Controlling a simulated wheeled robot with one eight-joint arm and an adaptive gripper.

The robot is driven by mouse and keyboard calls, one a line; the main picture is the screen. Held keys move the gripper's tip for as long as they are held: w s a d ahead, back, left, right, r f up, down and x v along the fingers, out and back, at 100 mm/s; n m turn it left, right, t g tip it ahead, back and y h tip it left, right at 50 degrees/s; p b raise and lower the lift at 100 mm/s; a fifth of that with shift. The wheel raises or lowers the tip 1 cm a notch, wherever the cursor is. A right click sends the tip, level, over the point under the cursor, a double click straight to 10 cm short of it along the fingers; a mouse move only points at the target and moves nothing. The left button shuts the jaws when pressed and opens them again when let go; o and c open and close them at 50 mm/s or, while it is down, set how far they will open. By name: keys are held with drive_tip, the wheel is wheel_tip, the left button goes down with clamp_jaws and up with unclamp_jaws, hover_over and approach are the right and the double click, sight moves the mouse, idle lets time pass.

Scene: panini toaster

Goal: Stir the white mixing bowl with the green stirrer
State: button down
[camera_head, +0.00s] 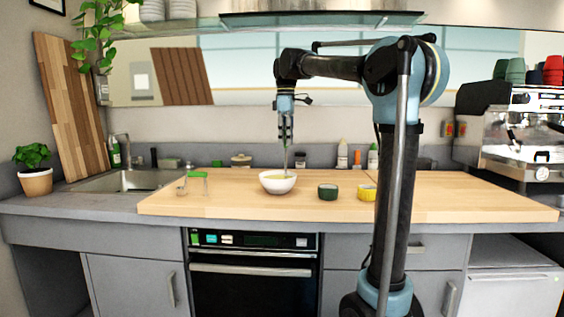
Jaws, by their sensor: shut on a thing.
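The white mixing bowl (278,186) stands upright on the wooden worktop, with something yellowish inside. My gripper (286,138) points straight down above the bowl and is shut on a thin stirrer (286,160). The stirrer hangs about upright, and its lower end reaches into the bowl. Its tip is hidden by the bowl's rim and contents. The stirrer looks pale and thin here, and its green part is hard to make out between the fingers.
A green-topped wire stand (197,176) is left of the bowl. A dark green cup (328,191) and a yellow dish (367,192) stand to the right. Bottles (342,154) line the back. A sink (125,181) lies left, a coffee machine (515,140) right. The front worktop is clear.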

drive_tip(key=shift+r, duration=2.8)
